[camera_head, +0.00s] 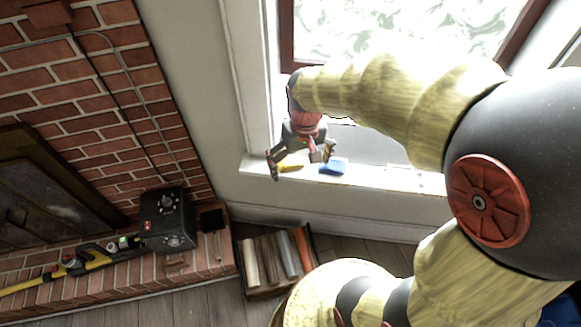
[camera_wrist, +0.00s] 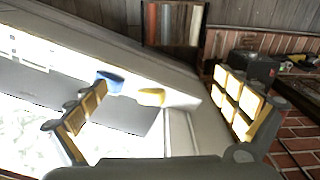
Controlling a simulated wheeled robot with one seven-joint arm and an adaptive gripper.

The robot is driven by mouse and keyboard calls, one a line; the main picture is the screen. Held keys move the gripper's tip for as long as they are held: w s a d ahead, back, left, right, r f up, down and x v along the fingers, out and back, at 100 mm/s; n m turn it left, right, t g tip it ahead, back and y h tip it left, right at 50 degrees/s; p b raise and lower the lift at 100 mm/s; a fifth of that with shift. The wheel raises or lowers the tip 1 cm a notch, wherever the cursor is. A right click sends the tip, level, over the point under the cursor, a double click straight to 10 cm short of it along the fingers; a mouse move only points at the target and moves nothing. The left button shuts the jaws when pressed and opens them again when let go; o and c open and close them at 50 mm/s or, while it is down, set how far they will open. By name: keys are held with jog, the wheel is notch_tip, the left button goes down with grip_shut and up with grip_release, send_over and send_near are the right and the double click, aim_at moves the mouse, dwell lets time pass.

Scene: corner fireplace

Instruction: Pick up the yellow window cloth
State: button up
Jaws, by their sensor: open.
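The yellow window cloth (camera_head: 291,168) lies on the white window sill (camera_head: 375,178), near the sill's left end and partly behind my fingers. In the wrist view the yellow cloth (camera_wrist: 151,97) shows between the two fingers, nearer the left one. My gripper (camera_head: 298,161) is open and empty, over the left part of the sill. In the wrist view my gripper (camera_wrist: 162,80) has its padded fingers spread wide on either side of the cloth. I cannot tell how far above the cloth the fingertips are.
A blue item (camera_head: 332,166) lies on the sill just right of the cloth. The window (camera_head: 400,30) is behind it. On the floor below stands a box of rolls (camera_head: 248,262). A black box (camera_head: 168,220) sits on the brick hearth at left.

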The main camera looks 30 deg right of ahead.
jog(key=w+d+f+g+b, duration=0.1)
jog(key=w+d+f+b, duration=0.15)
jog(key=w+f, duration=0.5)
jog(key=w+d+f+b, duration=0.1)
jog(key=w+d+f, duration=0.3)
jog(key=f, duration=0.7)
jog(key=t, duration=0.2)
send_over(291, 160)
jog(key=s, duration=0.1)
jog(key=shift+a+r+m, duration=0.15)
jog(key=shift+a+m, duration=0.1)
jog(key=shift+m, duration=0.15)
jog(key=shift+w, duration=0.25)
jog(key=f, duration=0.2)
jog(key=shift+w+d+f+b, duration=0.1)
jog(key=shift+w+f+b, duration=0.1)
jog(key=shift+f+b, duration=0.15)
notch_tip(291, 160, down, 5)
jog(key=b, duration=0.2)
jog(key=shift+d+b, duration=0.1)
jog(key=shift+b, duration=0.25)
jog(key=c, duration=0.3)
jog(key=c, duration=0.8)
